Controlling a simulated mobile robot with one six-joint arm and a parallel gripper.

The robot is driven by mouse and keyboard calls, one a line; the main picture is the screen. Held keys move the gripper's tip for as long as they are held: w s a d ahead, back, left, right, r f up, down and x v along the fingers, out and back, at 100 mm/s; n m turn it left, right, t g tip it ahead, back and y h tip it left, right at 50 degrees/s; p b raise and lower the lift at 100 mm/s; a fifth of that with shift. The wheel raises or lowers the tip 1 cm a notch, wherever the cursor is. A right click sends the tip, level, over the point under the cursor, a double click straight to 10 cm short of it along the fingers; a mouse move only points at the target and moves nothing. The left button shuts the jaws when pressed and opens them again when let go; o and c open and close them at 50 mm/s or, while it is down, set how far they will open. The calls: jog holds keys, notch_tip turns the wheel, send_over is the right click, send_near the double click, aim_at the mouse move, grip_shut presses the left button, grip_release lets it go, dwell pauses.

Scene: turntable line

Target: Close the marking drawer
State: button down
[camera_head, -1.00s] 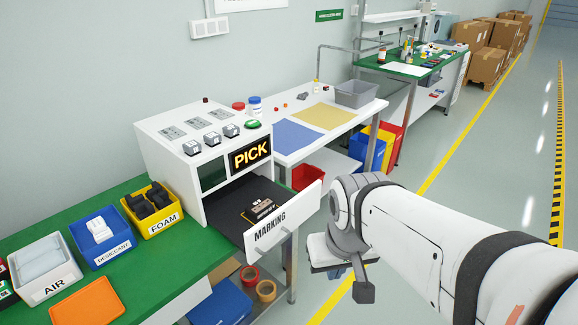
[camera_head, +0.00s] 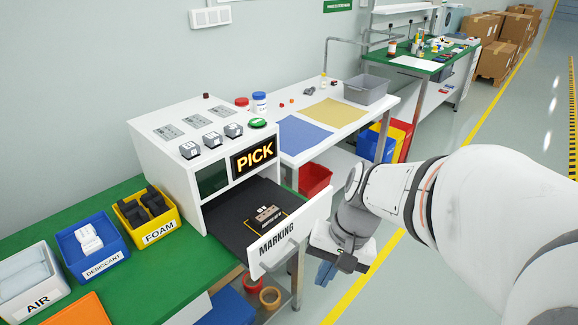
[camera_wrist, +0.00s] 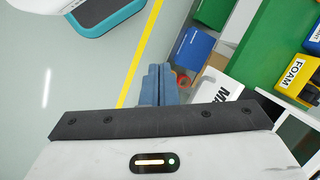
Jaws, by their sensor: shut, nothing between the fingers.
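The marking drawer (camera_head: 289,244) is pulled out of the white machine (camera_head: 215,165), with its front panel lettered MARKING facing the aisle. A small tan and black item (camera_head: 266,217) lies on the dark tray inside it. My gripper (camera_head: 325,273) is just right of the drawer front, pointing downward, with its blue fingers together and empty. In the wrist view, my gripper (camera_wrist: 160,82) shows its blue fingers side by side. Part of the drawer front (camera_wrist: 218,90) appears to their right. I cannot tell whether the fingers touch the drawer front.
The green bench (camera_head: 150,262) holds foam (camera_head: 158,232), desiccant (camera_head: 104,262) and air (camera_head: 38,299) bins at left. Tape rolls (camera_head: 270,297) sit on a shelf below the drawer. A white table (camera_head: 345,122) stands behind. The aisle floor at right is open.

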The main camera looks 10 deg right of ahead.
jog(key=w+f+m+y+b, duration=0.3)
jog(key=f+m+y, duration=0.2)
jog(key=f+m, duration=0.1)
jog(key=m+t+y+b, duration=0.2)
jog(key=m+t+b, duration=0.4)
jog(key=m+t, duration=1.05)
send_near(317, 214)
jog(key=w+a+m+g, duration=0.1)
jog(key=w+a, duration=0.2)
jog(key=w, duration=0.2)
jog(key=shift+w+a+r+m+g, duration=0.2)
jog(key=shift+w+r+m+g, duration=0.15)
jog(key=shift+r, duration=0.1)
